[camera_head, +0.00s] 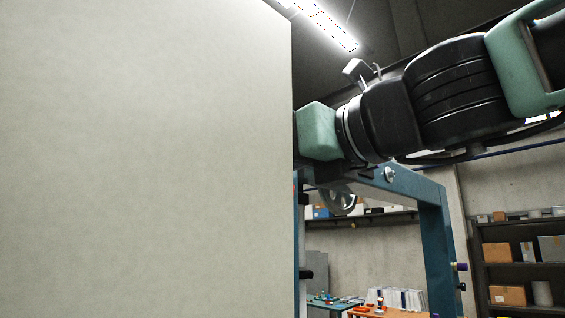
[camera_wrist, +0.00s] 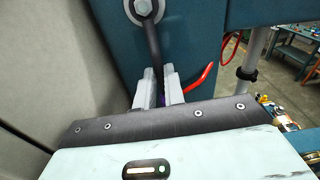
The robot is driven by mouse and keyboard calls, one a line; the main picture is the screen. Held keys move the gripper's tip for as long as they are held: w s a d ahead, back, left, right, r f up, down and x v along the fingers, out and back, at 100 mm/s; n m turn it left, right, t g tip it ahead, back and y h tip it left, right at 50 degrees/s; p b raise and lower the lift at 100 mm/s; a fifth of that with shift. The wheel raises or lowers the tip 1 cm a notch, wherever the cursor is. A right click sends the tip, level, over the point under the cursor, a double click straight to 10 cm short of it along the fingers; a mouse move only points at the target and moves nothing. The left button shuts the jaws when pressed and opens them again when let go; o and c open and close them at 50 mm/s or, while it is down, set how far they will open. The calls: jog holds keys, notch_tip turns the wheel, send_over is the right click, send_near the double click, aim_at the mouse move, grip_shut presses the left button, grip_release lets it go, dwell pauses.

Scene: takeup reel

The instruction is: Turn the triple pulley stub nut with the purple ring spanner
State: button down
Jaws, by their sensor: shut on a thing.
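My gripper (camera_wrist: 159,74) is shut on the spanner (camera_wrist: 152,45), whose shank runs up from between the two grey fingers. The shank looks dark, with a small patch of purple low between the fingers. Its far end meets a round grey fitting with a pale centre, the stub nut (camera_wrist: 143,8), at the top of the wrist view. The ring end appears to be around or against this nut; the exact seating cannot be told. In the head view, my gripper, the spanner and the nut are hidden behind a large pale panel.
The pale panel (camera_head: 150,160) fills the head view's left half. A blue frame (camera_head: 432,235) and a grey wheel (camera_head: 338,200) stand right of it. A red hose (camera_wrist: 203,77) curves close beside the right finger. Shelves (camera_head: 515,265) and work tables lie farther back.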

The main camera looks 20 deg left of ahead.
jog(key=shift+d+b, duration=0.2)
jog(key=shift+b, duration=0.55)
jog(key=shift+r, duration=0.1)
jog(key=shift+s+d+p, duration=0.1)
jog(key=shift+d+p, duration=0.05)
jog(key=shift+p, duration=0.9)
jog(key=shift+p, duration=0.3)
jog(key=shift+d, duration=0.1)
jog(key=shift+w+n, duration=0.2)
jog(key=shift+n, duration=0.2)
jog(key=shift+d+f+b, duration=0.1)
jog(key=shift+f+b, duration=0.1)
jog(key=shift+b, duration=0.65)
jog(key=shift+s+r, duration=0.1)
